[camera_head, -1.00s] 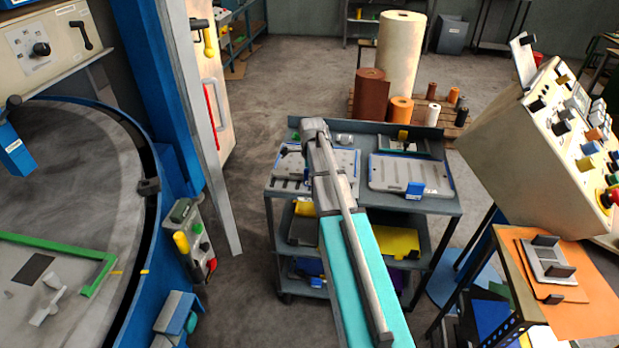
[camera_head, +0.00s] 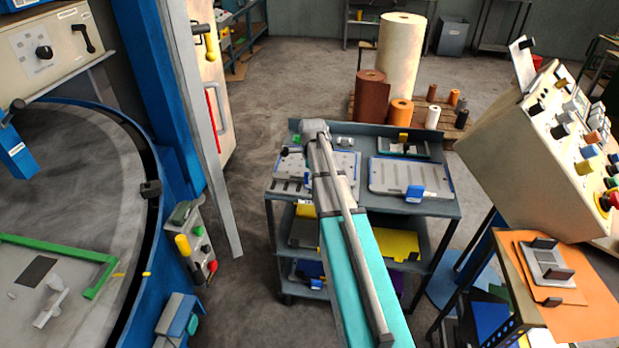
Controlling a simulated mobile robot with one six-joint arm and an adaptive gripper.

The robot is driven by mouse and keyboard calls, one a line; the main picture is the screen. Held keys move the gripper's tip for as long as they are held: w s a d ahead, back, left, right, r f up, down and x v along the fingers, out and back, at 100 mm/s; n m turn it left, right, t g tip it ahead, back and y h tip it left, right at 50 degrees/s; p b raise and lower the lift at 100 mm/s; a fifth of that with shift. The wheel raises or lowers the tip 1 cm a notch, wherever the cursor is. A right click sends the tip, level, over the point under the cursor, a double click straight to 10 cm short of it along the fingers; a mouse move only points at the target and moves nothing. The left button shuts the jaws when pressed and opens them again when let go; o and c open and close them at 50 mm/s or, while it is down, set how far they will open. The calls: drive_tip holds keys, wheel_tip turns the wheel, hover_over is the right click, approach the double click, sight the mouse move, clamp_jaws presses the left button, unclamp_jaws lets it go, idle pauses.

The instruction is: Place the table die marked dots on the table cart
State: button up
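The table cart (camera_head: 441,208) is a dark grey shelved cart in the middle of the view. A pale plate with a blue edge (camera_head: 345,166) lies on the left of its top, partly behind my arm. A second pale plate with slots and a blue block (camera_head: 383,177) lies on the right. A grey die-like plate (camera_head: 547,259) with dark handles lies on the orange sheet at right. No dots marking is readable on any of them. My arm reaches over the left plate; its far end is above the cart, and the fingers are hidden, so their state and any hold cannot be told.
A round blue-rimmed machine (camera_head: 75,150) with a green bracket (camera_head: 70,254) is at left. A cream control console (camera_head: 525,140) stands at right, above a stand with an orange sheet (camera_head: 587,265). Rolls (camera_head: 398,60) stand on a pallet behind the cart. Floor left of the cart is clear.

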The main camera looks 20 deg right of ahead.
drive_tip(key=shift+s+a+r+p, duration=0.1)
drive_tip(key=shift+s+r+p, duration=0.05)
drive_tip(key=shift+r+p, duration=5.3)
drive_tip(key=shift+r, duration=0.1)
drive_tip(key=s+a+n, duration=1.9)
drive_tip(key=a+n, duration=0.1)
drive_tip(key=n, duration=0.4)
drive_tip(key=shift+a+n, duration=0.25)
drive_tip(key=shift+n, duration=0.15)
